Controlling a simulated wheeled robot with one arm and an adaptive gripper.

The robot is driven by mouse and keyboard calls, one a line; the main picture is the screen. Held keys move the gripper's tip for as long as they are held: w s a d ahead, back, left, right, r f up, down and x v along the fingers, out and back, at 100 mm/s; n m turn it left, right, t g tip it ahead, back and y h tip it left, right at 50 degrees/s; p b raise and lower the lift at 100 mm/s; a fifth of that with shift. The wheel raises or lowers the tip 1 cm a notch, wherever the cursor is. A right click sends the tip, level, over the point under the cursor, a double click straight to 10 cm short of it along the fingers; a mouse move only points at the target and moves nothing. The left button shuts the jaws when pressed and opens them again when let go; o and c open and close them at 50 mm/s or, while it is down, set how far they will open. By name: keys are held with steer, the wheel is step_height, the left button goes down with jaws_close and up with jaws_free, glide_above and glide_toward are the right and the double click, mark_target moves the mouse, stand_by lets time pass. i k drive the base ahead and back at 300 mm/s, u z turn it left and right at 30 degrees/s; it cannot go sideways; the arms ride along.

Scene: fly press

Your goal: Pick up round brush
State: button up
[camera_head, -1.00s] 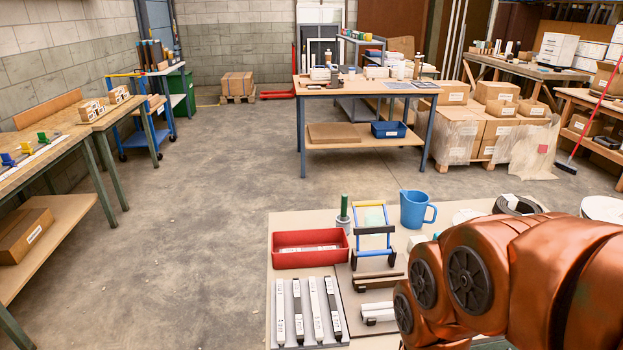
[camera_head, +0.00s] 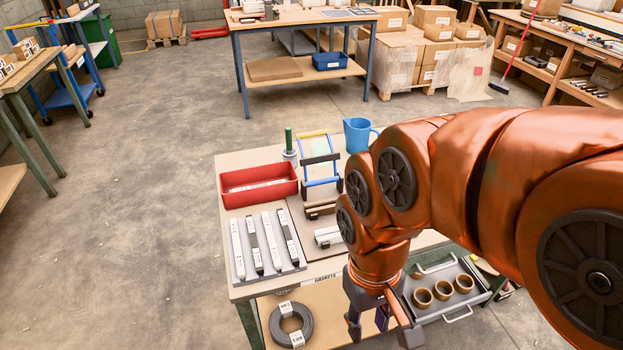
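A green upright handle (camera_head: 288,139) rises from a small round grey base (camera_head: 290,157) behind the red tray, near the far edge of the work table. It looks like the round brush, but its bristles cannot be made out. My gripper (camera_head: 382,322) hangs pointing down at the front edge of the table, in front of the lower shelf. Its dark fingers look spread apart, with nothing seen held. It is well below and to the right of the green handle, with the table's contents between them.
On the table (camera_head: 238,161) are a red tray (camera_head: 230,199), a panel of labelled bars (camera_head: 265,245), a blue-and-yellow frame (camera_head: 321,183) and a blue jug (camera_head: 357,134). Below are a black coil (camera_head: 277,330) and a drawer with brown rings (camera_head: 432,314). Floor at left is clear.

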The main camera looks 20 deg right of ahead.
mark_target(289, 151)
steer(key=u, duration=0.55)
steer(key=k, duration=1.3)
steer(key=z, duration=0.15)
steer(key=i, duration=0.65)
steer(key=z, duration=0.55)
steer(key=i, duration=0.6)
steer(key=u, duration=0.75)
steer(key=i, duration=0.55)
steer(key=u, duration=0.65)
